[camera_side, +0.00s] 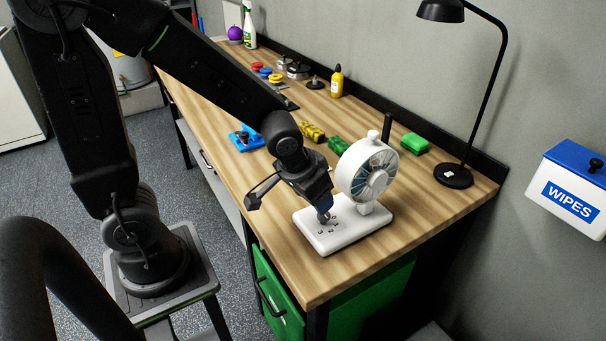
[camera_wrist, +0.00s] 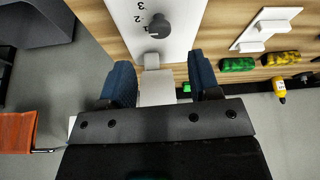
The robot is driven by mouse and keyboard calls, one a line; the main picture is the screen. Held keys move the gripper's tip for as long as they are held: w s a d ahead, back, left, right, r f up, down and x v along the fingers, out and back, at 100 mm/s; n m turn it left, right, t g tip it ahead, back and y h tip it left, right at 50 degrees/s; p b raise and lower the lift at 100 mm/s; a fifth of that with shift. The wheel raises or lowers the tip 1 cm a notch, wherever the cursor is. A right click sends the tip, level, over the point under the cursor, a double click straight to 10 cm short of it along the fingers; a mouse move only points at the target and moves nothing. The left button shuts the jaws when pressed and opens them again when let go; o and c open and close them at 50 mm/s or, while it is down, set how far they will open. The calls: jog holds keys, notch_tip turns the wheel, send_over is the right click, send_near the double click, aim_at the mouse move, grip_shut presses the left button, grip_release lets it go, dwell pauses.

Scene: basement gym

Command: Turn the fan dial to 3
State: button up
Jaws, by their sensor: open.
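The white fan (camera_side: 368,172) stands on its white base (camera_side: 358,228) near the front right corner of the bench. The dark grey dial (camera_wrist: 158,27) sits on the white base in the wrist view, with printed numbers including 3 and 2 to its left. I cannot tell which number the dial points at. My gripper (camera_side: 325,213) is low over the base's left part, and hides the dial in the side view. In the wrist view my gripper (camera_wrist: 161,76) has its blue fingers spread apart and empty. The dial lies beyond the fingertips in that view, not between them.
A green block (camera_side: 414,143), a desk lamp (camera_side: 453,174) and a yellow bottle (camera_side: 336,82) stand behind the fan. Yellow and green items (camera_side: 312,132) and a blue item (camera_side: 246,138) lie farther left. The bench front beside the base is clear.

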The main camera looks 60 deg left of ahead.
aim_at(324, 218)
jog(key=v, duration=0.7)
jog(key=w+f+n, duration=0.1)
jog(key=f, duration=0.3)
jog(key=w+f+n, duration=0.1)
jog(key=w+f, duration=0.1)
jog(key=f, duration=0.2)
jog(key=w+f+n+y, duration=0.1)
jog(key=w+f, duration=0.1)
jog(key=f, duration=0.2)
jog(key=shift+w+a+f+g, duration=0.15)
jog(key=shift+a+f+g, duration=0.1)
jog(key=shift+f+g, duration=0.1)
jog(key=shift+c, duration=0.2)
jog(key=c, duration=0.9)
jog(key=shift+a+m+h, duration=0.1)
jog(key=shift+m+h, duration=0.4)
jog(key=shift+m, duration=0.9)
